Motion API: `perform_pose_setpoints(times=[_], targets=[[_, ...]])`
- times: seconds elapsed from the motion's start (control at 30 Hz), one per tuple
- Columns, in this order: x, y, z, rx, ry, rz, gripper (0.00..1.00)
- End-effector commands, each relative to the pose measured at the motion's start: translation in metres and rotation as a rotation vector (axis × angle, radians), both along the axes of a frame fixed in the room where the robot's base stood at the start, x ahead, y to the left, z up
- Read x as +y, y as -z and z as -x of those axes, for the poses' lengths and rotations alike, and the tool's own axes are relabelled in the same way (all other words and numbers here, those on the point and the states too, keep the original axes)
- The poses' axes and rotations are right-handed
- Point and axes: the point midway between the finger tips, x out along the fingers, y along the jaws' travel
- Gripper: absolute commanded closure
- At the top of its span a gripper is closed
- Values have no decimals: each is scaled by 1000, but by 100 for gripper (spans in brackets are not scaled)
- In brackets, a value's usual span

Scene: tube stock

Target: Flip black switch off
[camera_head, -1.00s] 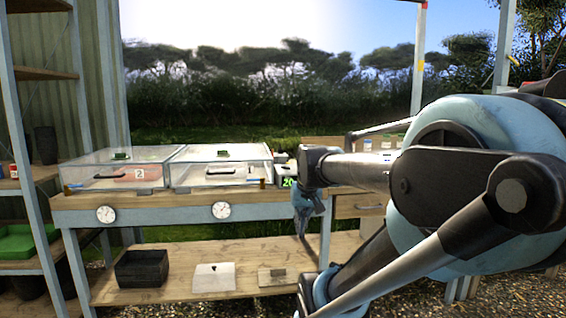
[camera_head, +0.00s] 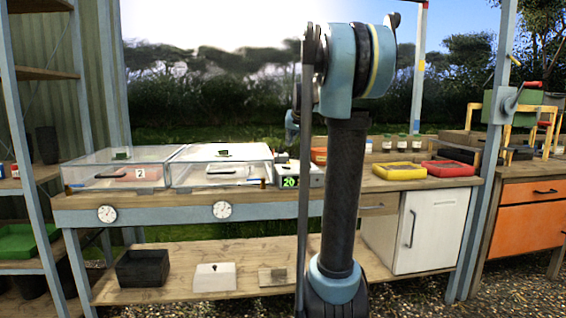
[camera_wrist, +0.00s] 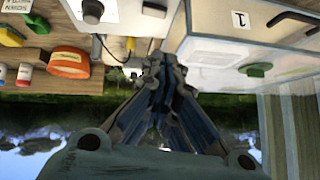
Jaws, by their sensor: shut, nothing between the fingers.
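A small black piece, possibly the switch, stands on the white box (camera_head: 214,277) on the lower shelf in the head view. In the wrist view, a dark round knob (camera_wrist: 93,11) and a second, brownish knob (camera_wrist: 154,10) sit on pale housings at the top edge; I cannot tell whether either is the switch. My gripper (camera_wrist: 161,72) is shut and empty in the wrist view, its fingers pointing toward the bench with these housings beyond the tips. It touches none of them visibly. In the head view my arm hides most of the gripper.
Two clear-lidded boxes stand on the bench, with a green latch (camera_wrist: 256,70) on the one marked 1. A device with a green "20" display (camera_head: 289,182) sits beside them. Yellow (camera_head: 400,177) and red (camera_head: 447,174) trays lie to the right. An orange object (camera_wrist: 68,63) is near my gripper.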

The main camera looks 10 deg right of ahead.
Motion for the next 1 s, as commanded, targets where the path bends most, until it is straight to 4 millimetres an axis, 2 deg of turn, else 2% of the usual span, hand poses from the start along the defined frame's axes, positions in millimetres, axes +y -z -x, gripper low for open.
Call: perform_pose_setpoints(times=[0.1, 0.53, 1.0], targets=[[-1, -3, -7, -8, 2, -1, 100], [0, 1, -11, -8, 2, -2, 100], [7, 49, -59, -8, 2, -1, 100]])
